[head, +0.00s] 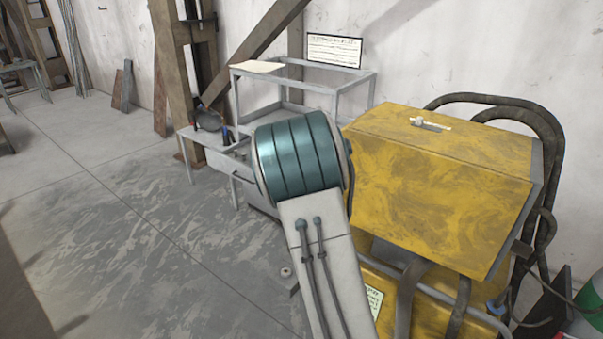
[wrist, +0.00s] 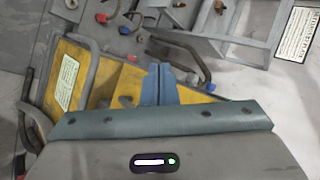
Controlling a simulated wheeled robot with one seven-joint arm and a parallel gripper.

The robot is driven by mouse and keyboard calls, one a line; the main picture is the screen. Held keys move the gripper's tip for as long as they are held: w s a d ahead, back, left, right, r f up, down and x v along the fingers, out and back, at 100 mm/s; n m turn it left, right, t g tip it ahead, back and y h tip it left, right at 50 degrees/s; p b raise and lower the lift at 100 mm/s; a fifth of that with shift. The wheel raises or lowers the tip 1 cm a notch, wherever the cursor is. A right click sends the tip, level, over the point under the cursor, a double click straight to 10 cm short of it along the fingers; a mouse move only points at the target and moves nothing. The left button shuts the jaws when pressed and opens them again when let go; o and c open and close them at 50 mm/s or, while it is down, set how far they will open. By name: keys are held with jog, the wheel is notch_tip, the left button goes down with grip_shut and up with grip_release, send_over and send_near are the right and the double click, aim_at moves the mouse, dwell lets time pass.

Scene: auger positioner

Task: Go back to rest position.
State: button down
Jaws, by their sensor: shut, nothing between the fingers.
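My gripper (wrist: 160,82) shows in the wrist view with its two blue fingers together and nothing between them. It is in front of a yellow machine with grey tube rails. The head view shows my arm at the centre, with a teal joint and a pale link; my gripper is hidden there. The yellow machine (head: 440,180) stands to the right of my arm in the head view. It also shows behind my fingers in the wrist view (wrist: 97,68).
Thick dark hoses (head: 520,120) curve around the machine's right side. A grey metal workbench (head: 325,92) stands behind my arm against the wall. A wooden post (head: 183,70) rises at its left. The concrete floor (head: 110,220) at the left is largely clear.

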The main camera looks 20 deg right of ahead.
jog(key=s+a+r+n+g+y+b, duration=0.1)
jog(key=s+a+r+n+y, duration=0.1)
jog(key=s+a+n, duration=0.3)
jog(key=s+a+r+n+y, duration=0.1)
jog(key=s+a+r+n, duration=0.1)
jog(key=s, duration=0.6)
jog(key=s+a+r+n+g+y+b, duration=0.1)
jog(key=s+a+r+n+y, duration=0.1)
jog(key=s+a+n, duration=0.3)
jog(key=s+f+n+g+h+b, duration=0.1)
jog(key=s+n, duration=0.8)
jog(key=s, duration=1.4)
jog(key=shift+s+a+f+n+g+h, duration=0.3)
jog(key=shift+f+n+g+h, duration=0.25)
jog(key=shift+g, duration=0.55)
jog(key=shift+w+m, duration=0.1)
jog(key=shift+m, duration=0.15)
